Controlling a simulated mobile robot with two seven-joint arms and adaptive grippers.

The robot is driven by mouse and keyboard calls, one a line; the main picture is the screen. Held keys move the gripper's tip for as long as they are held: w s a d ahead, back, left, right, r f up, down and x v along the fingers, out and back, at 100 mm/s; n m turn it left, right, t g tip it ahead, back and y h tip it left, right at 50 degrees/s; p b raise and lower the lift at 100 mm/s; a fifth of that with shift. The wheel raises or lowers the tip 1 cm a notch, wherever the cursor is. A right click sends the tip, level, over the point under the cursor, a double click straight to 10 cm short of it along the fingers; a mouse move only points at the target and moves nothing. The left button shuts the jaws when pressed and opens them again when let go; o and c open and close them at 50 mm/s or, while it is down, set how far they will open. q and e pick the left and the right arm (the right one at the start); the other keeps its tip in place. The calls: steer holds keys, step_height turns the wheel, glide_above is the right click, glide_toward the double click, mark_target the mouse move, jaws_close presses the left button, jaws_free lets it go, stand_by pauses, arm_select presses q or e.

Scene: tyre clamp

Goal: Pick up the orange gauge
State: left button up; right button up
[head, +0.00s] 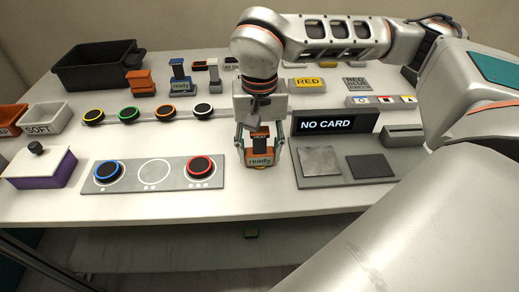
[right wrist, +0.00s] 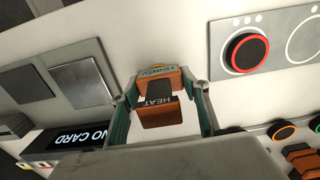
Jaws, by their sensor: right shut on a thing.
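The orange gauge (head: 259,159) has a dark top marked HEAT and a pale label reading "ready". It is near the front edge of the table, between the round-pad panel and the NO CARD station. My right gripper (head: 260,148) comes down from above and is shut on it, one finger on each side. In the right wrist view the orange gauge (right wrist: 162,115) sits between the two green-lined fingers. I cannot tell whether its base touches the table. My left gripper is not in view.
The pad panel (head: 155,184) with blue-ringed and red-ringed pucks lies to the left. The NO CARD display (head: 325,123) and its grey plates stand to the right. A blue gauge (head: 180,78), an orange block (head: 140,82) and a black bin (head: 95,65) are farther back.

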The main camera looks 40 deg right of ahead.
arm_select(q)
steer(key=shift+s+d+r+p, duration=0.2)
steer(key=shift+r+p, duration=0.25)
steer(key=shift+p, duration=0.35)
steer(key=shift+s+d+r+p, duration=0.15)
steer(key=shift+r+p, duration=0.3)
steer(key=shift+p, duration=0.35)
arm_select(e)
step_height(320, 180, up, 20)
